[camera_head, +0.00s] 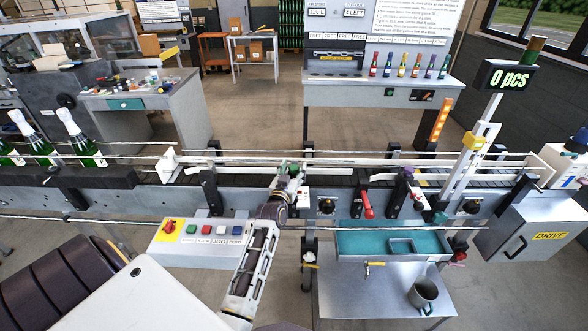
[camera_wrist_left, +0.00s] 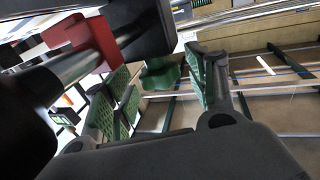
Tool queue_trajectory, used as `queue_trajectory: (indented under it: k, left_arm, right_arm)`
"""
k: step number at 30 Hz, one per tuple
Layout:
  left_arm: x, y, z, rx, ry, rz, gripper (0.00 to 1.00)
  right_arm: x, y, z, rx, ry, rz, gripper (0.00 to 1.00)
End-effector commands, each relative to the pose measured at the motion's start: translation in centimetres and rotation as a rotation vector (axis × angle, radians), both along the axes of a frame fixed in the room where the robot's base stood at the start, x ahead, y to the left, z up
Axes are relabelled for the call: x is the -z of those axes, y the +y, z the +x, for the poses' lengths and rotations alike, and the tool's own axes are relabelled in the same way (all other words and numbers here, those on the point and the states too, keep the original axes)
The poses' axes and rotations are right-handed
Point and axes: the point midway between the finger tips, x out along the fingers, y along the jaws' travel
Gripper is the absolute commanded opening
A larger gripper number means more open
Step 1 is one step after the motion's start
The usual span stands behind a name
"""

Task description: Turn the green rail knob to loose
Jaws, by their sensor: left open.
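My left gripper (camera_head: 289,174) is at the front of the conveyor rail, with its arm reaching up from below. The green rail knob (camera_head: 284,167) shows only as a small green patch at the fingertips, partly covered by them. In the left wrist view, the green knob (camera_wrist_left: 158,78) has a lobed shape and lies beyond and between the open finger pads of my left gripper (camera_wrist_left: 165,88). I see a gap on the right side of the knob; contact on the left cannot be told. My right gripper is not in view.
A button panel (camera_head: 197,240) is left of my arm. A teal tray (camera_head: 350,243) and a metal mug (camera_head: 423,293) are at lower right. Bottles (camera_head: 82,143) stand at left.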

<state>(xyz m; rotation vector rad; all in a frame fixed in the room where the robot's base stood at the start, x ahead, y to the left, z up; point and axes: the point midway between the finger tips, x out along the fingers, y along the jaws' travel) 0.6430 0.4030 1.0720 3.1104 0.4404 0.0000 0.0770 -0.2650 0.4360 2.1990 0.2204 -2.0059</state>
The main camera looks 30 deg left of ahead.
Motion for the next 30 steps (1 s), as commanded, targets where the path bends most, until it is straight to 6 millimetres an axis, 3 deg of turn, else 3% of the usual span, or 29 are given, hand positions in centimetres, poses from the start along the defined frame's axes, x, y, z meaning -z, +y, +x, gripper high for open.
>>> queue_trajectory:
  k: [18,30]
  left_arm:
    - [0.1,-1.4,-4.9,0.0,0.002,-0.001,0.57]
    - [0.0,-1.7,-5.8,0.0,0.0,0.0,0.57]
  right_arm:
    - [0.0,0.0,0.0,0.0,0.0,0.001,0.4]
    - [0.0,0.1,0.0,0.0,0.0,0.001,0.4]
